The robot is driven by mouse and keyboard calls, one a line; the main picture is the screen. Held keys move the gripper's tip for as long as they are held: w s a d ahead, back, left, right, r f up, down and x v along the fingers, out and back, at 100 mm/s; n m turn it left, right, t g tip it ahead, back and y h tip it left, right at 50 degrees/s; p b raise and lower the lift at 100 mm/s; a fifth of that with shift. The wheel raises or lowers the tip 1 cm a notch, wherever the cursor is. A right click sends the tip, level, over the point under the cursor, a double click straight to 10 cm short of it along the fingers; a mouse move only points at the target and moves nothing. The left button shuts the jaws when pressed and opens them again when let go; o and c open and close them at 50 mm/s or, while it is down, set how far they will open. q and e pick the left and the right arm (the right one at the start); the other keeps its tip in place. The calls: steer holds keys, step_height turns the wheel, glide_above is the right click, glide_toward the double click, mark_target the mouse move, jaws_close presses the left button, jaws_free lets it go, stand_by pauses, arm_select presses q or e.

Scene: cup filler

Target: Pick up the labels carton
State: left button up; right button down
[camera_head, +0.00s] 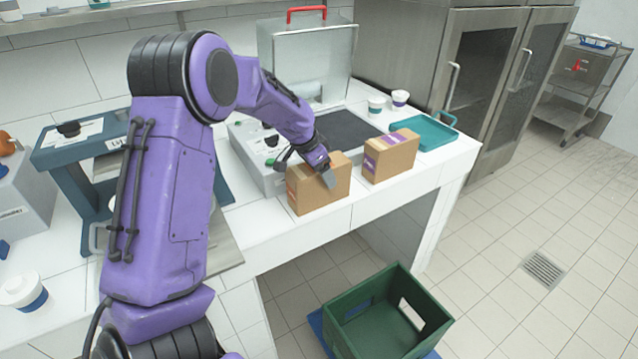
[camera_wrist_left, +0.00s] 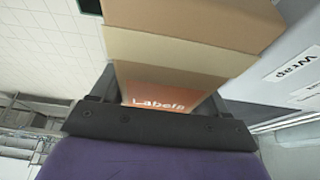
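The labels carton (camera_head: 308,196) is a brown box with an orange end label. It stands upright near the front edge of the white counter, with no clear gap beneath it. In the left wrist view the carton (camera_wrist_left: 185,62) fills the space between the fingers, with its "Labels" print (camera_wrist_left: 160,104) close to the palm. My left gripper (camera_head: 325,174) is over the carton's top, one finger against its front face. In the left wrist view, the gripper (camera_wrist_left: 165,98) shows no gap beside the carton, so it looks shut on it. My right gripper is out of view.
A second brown carton (camera_head: 391,160) with a purple label stands just right. A teal tray (camera_head: 435,135) and two cups lie beyond it. A grey machine (camera_head: 258,160) with a raised lid is behind. A green crate (camera_head: 350,325) sits on the floor below the counter.

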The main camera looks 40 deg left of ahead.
arm_select(q)
steer(key=c, duration=0.4)
